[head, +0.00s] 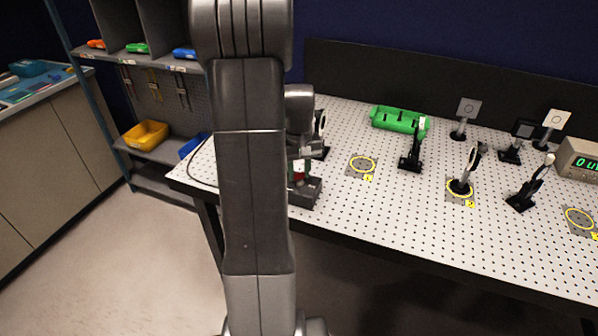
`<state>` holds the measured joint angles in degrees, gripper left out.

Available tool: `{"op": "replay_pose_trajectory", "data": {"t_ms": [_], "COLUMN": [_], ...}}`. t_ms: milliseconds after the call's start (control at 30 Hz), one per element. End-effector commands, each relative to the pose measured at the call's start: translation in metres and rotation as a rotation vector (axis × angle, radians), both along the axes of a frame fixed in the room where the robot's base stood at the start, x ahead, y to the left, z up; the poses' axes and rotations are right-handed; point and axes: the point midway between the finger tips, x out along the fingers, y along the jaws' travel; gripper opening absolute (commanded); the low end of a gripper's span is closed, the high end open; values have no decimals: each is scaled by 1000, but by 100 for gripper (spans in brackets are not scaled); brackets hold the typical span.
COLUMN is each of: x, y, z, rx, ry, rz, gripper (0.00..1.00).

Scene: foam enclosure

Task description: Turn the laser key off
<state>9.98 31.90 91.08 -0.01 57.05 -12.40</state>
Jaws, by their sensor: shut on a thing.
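A dark box (307,192), which looks like the laser unit with the key, sits at the near left edge of the white perforated table. My gripper (299,166) points down just above it, partly hidden behind my own arm. It is shut on a small part with some red (298,174) on top of the box, which appears to be the laser key. The key's angle is too small and too covered to read.
The perforated table (400,215) carries several black optic mounts, a green holder (399,119) and a meter with a green display (580,160). Yellow rings mark spots. A shelf with a yellow bin (146,135) stands left; the floor in front is clear.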

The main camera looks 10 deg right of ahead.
Motion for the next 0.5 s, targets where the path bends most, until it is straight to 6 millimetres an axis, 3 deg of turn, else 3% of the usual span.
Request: {"op": "replay_pose_trajectory", "data": {"t_ms": [500], "x": [1], "y": [0], "z": [0], "rx": [-1], "ry": [-2], "rz": [487], "gripper": [6]}}
